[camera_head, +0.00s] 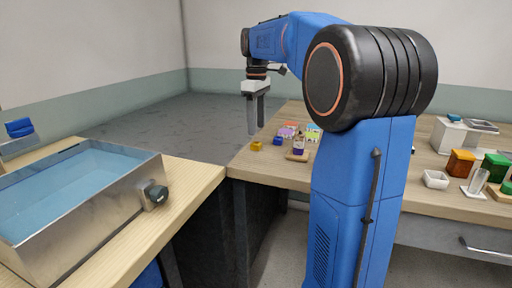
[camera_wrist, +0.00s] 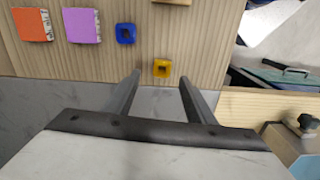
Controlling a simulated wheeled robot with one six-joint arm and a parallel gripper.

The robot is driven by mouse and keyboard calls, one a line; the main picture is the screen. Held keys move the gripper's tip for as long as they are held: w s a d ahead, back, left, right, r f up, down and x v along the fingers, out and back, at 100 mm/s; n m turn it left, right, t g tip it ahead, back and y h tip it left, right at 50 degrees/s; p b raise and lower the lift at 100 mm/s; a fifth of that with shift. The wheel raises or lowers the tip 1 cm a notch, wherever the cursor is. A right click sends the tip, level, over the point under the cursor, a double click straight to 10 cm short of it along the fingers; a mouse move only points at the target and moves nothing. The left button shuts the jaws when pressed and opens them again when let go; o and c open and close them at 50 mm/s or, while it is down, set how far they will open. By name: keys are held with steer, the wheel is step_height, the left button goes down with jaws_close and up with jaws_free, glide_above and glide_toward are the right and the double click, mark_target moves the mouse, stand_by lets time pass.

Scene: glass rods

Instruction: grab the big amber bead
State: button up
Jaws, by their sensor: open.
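An amber bead (camera_head: 256,145) with a dark hole sits near the left front corner of the wooden table. It also shows in the wrist view (camera_wrist: 162,68), just beyond my fingertips and between their lines. My gripper (camera_head: 254,132) is open and empty, hanging down from the arm beside the table's left edge. In the wrist view my gripper's two fingers (camera_wrist: 160,80) stand apart, with the bead ahead of them and not touching. A blue bead (camera_wrist: 125,33) lies to the upper left of the amber one.
Orange (camera_wrist: 32,24) and purple (camera_wrist: 82,25) blocks lie left of the beads. A small bottle (camera_head: 299,145) stands behind a wooden piece (camera_head: 297,156). A metal water basin (camera_head: 155,172) is on the left bench. A white dish (camera_head: 435,180) and amber box (camera_head: 461,163) stand right.

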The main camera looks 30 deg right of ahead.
mark_target(256, 146)
steer(key=shift+s+a+f, duration=0.1)
steer(key=shift+f, duration=1.4)
steer(key=shift+s+a+f, duration=0.1)
steer(key=shift+f, duration=1.4)
steer(key=c, duration=1.1)
